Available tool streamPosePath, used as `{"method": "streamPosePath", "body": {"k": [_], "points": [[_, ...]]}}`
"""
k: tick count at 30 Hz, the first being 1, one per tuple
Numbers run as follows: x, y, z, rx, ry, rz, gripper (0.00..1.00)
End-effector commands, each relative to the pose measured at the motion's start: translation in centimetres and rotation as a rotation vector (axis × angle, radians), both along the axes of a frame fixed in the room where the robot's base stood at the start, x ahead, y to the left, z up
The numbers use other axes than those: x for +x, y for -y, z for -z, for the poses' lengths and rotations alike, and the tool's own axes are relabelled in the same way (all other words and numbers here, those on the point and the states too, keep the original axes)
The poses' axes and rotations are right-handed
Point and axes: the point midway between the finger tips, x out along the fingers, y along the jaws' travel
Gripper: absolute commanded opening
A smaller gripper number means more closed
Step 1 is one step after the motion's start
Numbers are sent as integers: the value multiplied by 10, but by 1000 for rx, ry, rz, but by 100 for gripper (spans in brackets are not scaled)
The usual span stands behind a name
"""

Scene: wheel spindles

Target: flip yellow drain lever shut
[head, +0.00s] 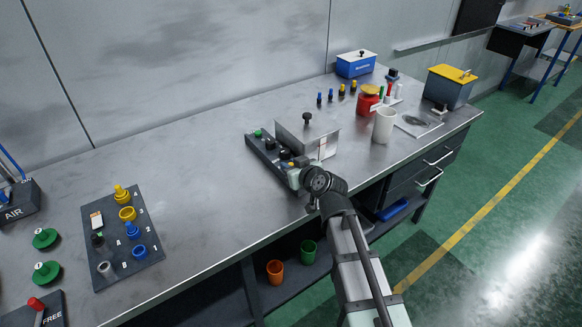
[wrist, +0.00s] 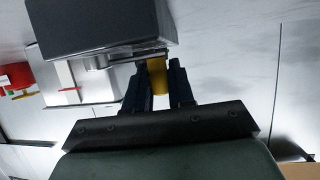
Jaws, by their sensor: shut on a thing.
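The yellow drain lever (wrist: 157,76) shows in the wrist view between the two fingers of my gripper (wrist: 160,88). The gripper is shut on it. A thin grey metal rod (wrist: 125,59) runs beside a dark block (wrist: 95,28) to the lever's top end. In the head view my gripper (head: 296,176) is at the near end of a dark panel (head: 262,157), beside a grey metal tank (head: 300,135) with a lid knob. The lever's grip is mostly hidden there by my gripper. The tank, with a red mark, also shows in the wrist view (wrist: 95,82).
A dark board (head: 105,270) with coloured spindles and rings lies at left. A white cup (head: 384,126), a red can (head: 368,101) and a yellow-lidded box (head: 450,88) stand at right. The bench (head: 205,190) is bare between board and panel.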

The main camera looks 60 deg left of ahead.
Motion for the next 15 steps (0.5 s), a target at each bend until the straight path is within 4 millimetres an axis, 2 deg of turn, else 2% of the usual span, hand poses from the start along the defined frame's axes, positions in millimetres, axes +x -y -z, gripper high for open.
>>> {"method": "streamPosePath", "body": {"k": [15], "points": [[6, -9, -1, 2, 4, 200, 0]]}}
